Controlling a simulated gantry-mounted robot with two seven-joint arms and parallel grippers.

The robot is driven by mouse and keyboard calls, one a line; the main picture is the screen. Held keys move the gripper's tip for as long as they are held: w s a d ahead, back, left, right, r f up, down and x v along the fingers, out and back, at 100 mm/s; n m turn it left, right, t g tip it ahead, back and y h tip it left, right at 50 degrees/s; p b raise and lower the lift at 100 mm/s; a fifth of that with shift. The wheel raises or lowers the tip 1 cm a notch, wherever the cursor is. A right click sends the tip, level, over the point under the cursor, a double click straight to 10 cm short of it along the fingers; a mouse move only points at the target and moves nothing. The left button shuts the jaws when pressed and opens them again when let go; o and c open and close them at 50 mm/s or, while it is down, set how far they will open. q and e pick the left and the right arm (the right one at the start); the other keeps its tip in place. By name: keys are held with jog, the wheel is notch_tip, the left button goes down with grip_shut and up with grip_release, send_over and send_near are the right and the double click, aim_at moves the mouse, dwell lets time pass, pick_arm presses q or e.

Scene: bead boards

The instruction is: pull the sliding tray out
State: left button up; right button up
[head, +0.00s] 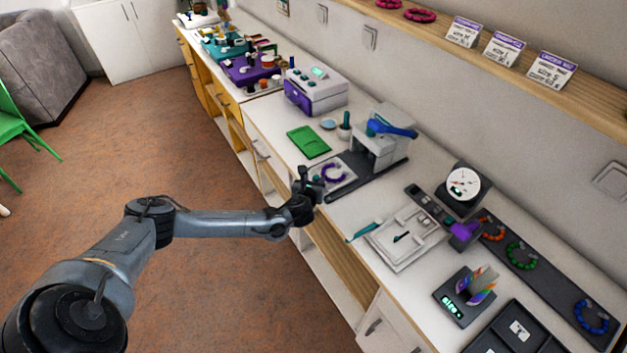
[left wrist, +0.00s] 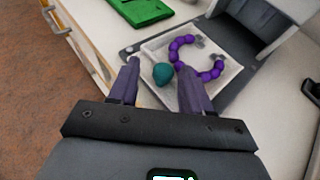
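The sliding tray (head: 338,178) is a shallow pale tray on the dark base (head: 361,184) of a white press with a blue lever (head: 391,129). A purple bead bracelet lies in the tray; it shows clearly in the left wrist view (left wrist: 178,50). A teal rounded knob (left wrist: 162,74) shows at the tray's near side, between the fingers in that view; I cannot tell whether they touch it. My left gripper (head: 307,180) is open at the tray's near left end, with its purple fingers (left wrist: 157,64) apart. My right gripper is out of view.
A green mat (head: 309,142) lies left of the press, and a purple-and-white box (head: 316,92) stands behind it. A white sorting tray (head: 405,238) and a dial scale (head: 462,186) are to the right. Open floor (head: 130,150) lies before the counter.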

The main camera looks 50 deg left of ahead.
pick_arm(q)
jog(key=shift+s+d+r, duration=0.15)
jog(key=shift+d, duration=0.05)
jog(key=p+v, duration=0.1)
jog(key=v, duration=0.9)
jog(key=shift+p, duration=0.4)
jog(key=shift+s, duration=0.15)
